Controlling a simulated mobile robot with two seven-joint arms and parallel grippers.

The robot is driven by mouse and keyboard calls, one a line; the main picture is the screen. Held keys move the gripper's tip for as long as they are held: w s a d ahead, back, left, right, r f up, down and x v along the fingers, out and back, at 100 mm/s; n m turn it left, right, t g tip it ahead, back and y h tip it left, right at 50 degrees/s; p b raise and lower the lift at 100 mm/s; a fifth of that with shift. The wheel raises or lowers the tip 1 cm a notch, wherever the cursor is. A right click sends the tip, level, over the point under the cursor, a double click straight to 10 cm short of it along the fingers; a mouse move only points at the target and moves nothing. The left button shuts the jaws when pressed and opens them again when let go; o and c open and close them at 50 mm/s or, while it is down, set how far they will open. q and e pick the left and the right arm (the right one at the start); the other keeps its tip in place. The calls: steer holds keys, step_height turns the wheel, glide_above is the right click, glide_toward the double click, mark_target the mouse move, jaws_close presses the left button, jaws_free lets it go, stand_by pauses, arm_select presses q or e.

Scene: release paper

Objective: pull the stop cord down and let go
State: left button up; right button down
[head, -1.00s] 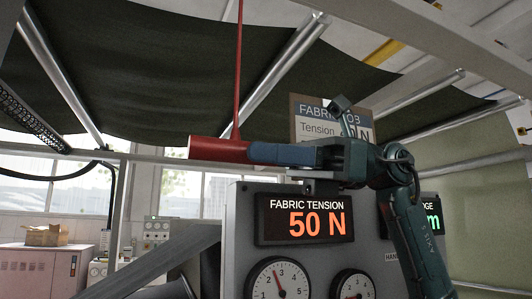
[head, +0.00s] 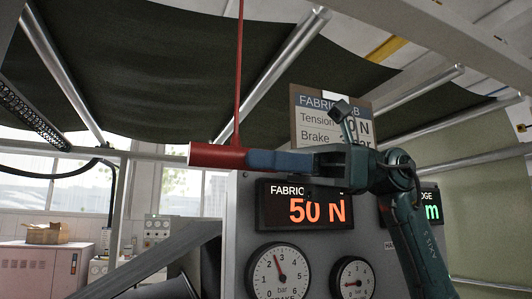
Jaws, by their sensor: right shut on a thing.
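The stop cord (head: 239,75) is a thin red line hanging from above the top of the head view. At its lower end is a red cylindrical handle (head: 215,155), lying level. My right gripper (head: 262,159) comes in from the right, with blue fingers shut on the right end of the handle. The cord looks straight. The part of the handle between the fingers is hidden. My left gripper is not in view.
A grey panel behind my right arm carries a display reading 50 N (head: 316,209) and two round gauges, left (head: 279,275) and right (head: 353,279). A job sign (head: 308,118) stands above it. Dark fabric (head: 150,80) and metal rollers (head: 285,70) span overhead.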

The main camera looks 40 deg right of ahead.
steer(key=shift+f, duration=0.8)
steer(key=shift+r, duration=0.1)
steer(key=c, duration=1.2)
jaws_free()
steer(key=v, duration=1.3)
steer(key=shift+d, duration=0.1)
